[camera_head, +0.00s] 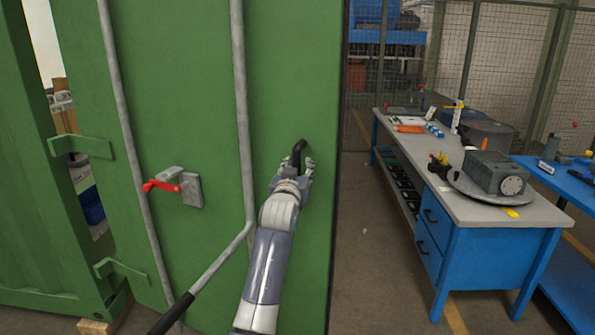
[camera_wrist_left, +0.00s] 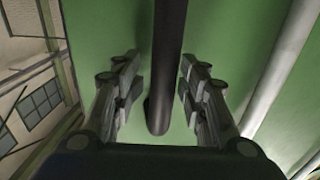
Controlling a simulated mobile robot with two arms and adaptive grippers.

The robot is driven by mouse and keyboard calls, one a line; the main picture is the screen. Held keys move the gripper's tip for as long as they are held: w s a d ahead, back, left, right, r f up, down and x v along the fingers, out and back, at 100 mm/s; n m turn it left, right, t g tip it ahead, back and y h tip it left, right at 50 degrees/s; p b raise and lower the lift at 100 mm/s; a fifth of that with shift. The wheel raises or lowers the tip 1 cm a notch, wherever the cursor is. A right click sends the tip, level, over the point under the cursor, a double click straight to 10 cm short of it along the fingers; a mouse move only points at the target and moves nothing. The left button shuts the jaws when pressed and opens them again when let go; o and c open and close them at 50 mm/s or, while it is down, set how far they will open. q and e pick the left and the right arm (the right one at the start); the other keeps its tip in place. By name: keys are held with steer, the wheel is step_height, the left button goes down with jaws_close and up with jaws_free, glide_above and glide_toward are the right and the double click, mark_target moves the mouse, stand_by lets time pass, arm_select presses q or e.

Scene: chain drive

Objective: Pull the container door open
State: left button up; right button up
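The green container door (camera_head: 200,110) fills the middle of the head view. A gap at its left shows boxes and shelving between it and a green wall panel (camera_head: 25,160). A black handle (camera_head: 299,150) sits near the door's right edge. My left gripper (camera_head: 301,168) is at this handle. In the left wrist view the handle (camera_wrist_left: 168,60) runs between the two fingers of my left gripper (camera_wrist_left: 160,88). The fingers are apart, with a narrow space showing on each side of the handle. My right gripper is not in view.
Grey vertical rods (camera_head: 242,100) and a red latch (camera_head: 163,187) are on the door. A slanted grey bar with a black grip (camera_head: 172,315) crosses low. A blue workbench (camera_head: 480,215) with tools stands right. Floor (camera_head: 375,240) between door and bench is clear.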

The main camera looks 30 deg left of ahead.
arm_select(q)
steer(key=shift+f, duration=0.15)
steer(key=shift+s+f, duration=0.1)
steer(key=shift+s, duration=0.25)
steer(key=v, duration=1.1)
steer(key=shift+s+r, duration=0.2)
steer(key=shift+d, duration=0.1)
